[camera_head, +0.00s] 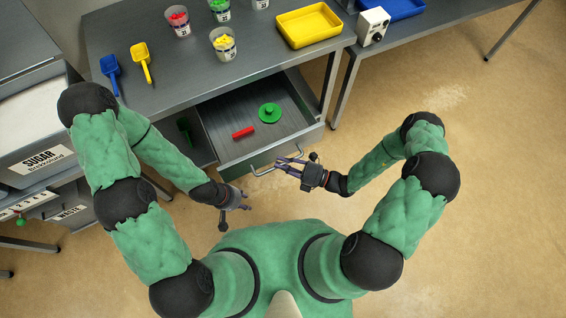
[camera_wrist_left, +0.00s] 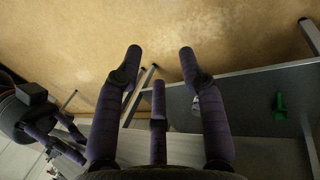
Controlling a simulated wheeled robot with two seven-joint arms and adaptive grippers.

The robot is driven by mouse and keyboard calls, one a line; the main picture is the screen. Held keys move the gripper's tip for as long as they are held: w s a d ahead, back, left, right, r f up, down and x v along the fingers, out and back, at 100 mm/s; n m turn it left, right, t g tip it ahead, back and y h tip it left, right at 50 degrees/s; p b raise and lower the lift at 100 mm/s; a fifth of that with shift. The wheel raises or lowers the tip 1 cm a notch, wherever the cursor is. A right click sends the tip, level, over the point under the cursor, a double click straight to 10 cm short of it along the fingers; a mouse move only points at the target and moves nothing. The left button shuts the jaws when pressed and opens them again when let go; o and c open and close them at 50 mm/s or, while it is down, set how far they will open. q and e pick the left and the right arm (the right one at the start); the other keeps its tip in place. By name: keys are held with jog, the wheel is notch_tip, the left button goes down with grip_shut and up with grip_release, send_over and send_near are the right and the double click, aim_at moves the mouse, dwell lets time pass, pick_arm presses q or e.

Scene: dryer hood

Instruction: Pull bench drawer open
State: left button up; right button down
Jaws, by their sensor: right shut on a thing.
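The bench drawer (camera_head: 222,125) stands pulled out from under the grey bench (camera_head: 160,90), its inside showing. A red bar (camera_head: 243,132) and a green round lid with a knob (camera_head: 269,112) lie in it. The metal bar handle (camera_head: 262,172) sticks out from its front. My right gripper (camera_head: 282,163) is shut on the handle. My left gripper (camera_head: 240,207) is empty, lower and to the left of the handle, clear of the drawer. In the left wrist view its fingers (camera_wrist_left: 160,75) are spread apart.
On the bench stand several cups of coloured bits (camera_head: 224,44), a yellow tray (camera_head: 308,25), a blue scoop (camera_head: 111,70) and a yellow scoop (camera_head: 142,60). A sugar bin (camera_head: 40,160) stands at left. The floor to the right is clear.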

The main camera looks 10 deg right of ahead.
jog(key=shift+d, duration=0.1)
jog(key=c, duration=1.1)
grip_release()
jog(key=shift+c, duration=0.2)
jog(key=v, duration=1.2)
